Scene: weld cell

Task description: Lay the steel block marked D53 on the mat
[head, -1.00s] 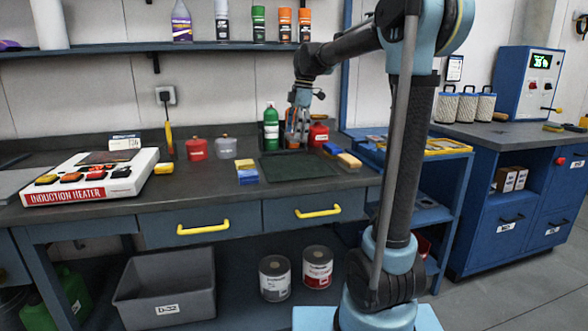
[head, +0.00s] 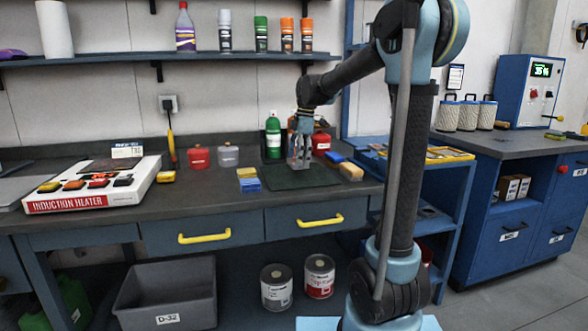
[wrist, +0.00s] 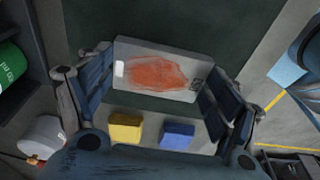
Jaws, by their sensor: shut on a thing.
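In the wrist view my gripper (wrist: 158,92) is shut on a grey steel block (wrist: 205,72), one finger at each end. The block has an orange-red rusty patch, a small white patch at its left end and a small dark mark at its right end, too small to read. The mat (wrist: 175,20) shows beyond and beneath the block. I cannot tell whether the block touches it.
Yellow and blue blocks lie left (head: 248,180) and right (head: 350,171) of the mat. A green bottle (head: 272,135) and a red container (head: 321,142) stand behind it. An induction heater (head: 95,187) is at the left. The bench between is partly clear.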

